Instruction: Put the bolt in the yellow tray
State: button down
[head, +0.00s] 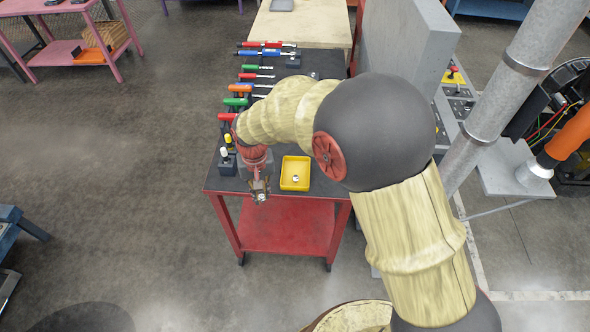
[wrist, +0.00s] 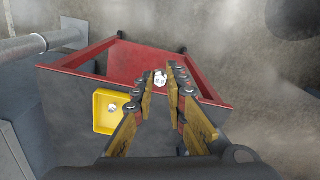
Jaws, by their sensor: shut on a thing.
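My gripper (head: 261,190) hangs at the front edge of the red workbench, just left of the yellow tray. In the wrist view, my gripper's fingers (wrist: 162,82) are closed on a small silver piece, the bolt (wrist: 160,78), at their tips. The bolt also shows in the head view (head: 261,197), partly hidden by the fingers. The yellow tray (head: 296,161) sits on the bench's dark top near its front edge. It also shows in the wrist view (wrist: 103,124), left of the fingers. Another small silver part (wrist: 112,108) lies inside it.
Several colored-handled tools (head: 258,76) lie in a row further back on the bench. Upright yellow- and white-topped items (head: 227,157) stand at its left edge. A grey panel (head: 408,45) and a metal pipe (head: 510,75) stand to the right. The floor at left is open.

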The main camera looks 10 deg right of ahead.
aim_at(296, 167)
jog(key=i, duration=0.9)
